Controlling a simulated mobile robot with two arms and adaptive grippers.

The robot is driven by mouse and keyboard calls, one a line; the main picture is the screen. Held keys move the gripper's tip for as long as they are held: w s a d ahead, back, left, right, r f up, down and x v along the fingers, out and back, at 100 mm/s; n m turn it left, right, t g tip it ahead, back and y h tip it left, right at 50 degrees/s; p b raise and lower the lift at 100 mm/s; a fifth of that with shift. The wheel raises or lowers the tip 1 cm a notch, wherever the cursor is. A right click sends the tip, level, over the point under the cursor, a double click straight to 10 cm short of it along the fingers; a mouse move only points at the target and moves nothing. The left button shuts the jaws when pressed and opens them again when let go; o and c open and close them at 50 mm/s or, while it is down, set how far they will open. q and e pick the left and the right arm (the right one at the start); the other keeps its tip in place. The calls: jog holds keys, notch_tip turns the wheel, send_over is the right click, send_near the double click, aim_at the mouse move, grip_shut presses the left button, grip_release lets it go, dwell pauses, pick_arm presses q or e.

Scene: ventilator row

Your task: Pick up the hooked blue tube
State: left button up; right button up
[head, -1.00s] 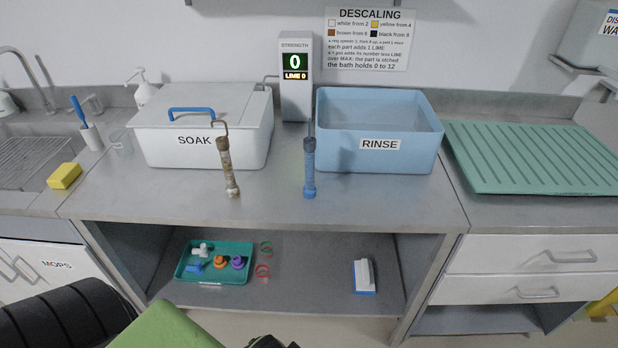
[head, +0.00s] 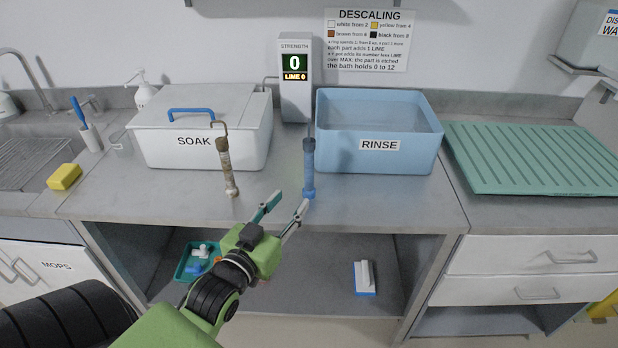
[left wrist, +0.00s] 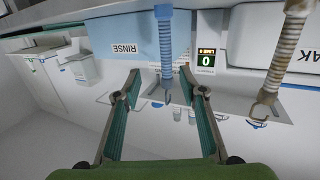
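The hooked blue tube (head: 309,172) stands upright on the counter in front of the gap between the soak tank and the rinse tub, its thin hook at the top. My left gripper (head: 289,203) is open and empty, its fingertips just left of and in front of the tube's foot in the head view. In the left wrist view, which is upside down, the blue tube (left wrist: 166,45) appears beyond and between the open fingertips (left wrist: 162,91); no finger clearly touches it. My right gripper is not in view.
A brown-stained hooked tube (head: 226,168) stands to the left. Behind are the white lidded soak tank (head: 160,150), the blue rinse tub (head: 410,150) and the strength display (head: 296,95). A green drainboard (head: 530,155) is at right. Counter between the tubes is bare.

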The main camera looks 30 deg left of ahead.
aim_at(307, 168)
pick_arm(q)
jog(key=shift+t, duration=0.4)
jog(key=w, duration=0.2)
jog(key=w+a+r+p, duration=0.1)
jog(key=w, duration=0.2)
jog(key=w+a, duration=0.1)
jog(key=w, duration=0.2)
jog(key=shift+r, duration=0.3)
jog(key=shift+w+a+f+p, duration=0.15)
jog(key=shift+w+a+p, duration=0.15)
jog(key=shift+w, duration=0.65)
jog(key=shift+w+a+f+p, duration=0.15)
jog(key=shift+w+p, duration=0.1)
jog(key=shift+w, duration=0.75)
jog(key=shift+w+a+f+p, duration=0.15)
jog(key=shift+w+a+p, duration=0.15)
jog(key=shift+w, duration=0.65)
jog(key=shift+d, duration=0.1)
grip_shut()
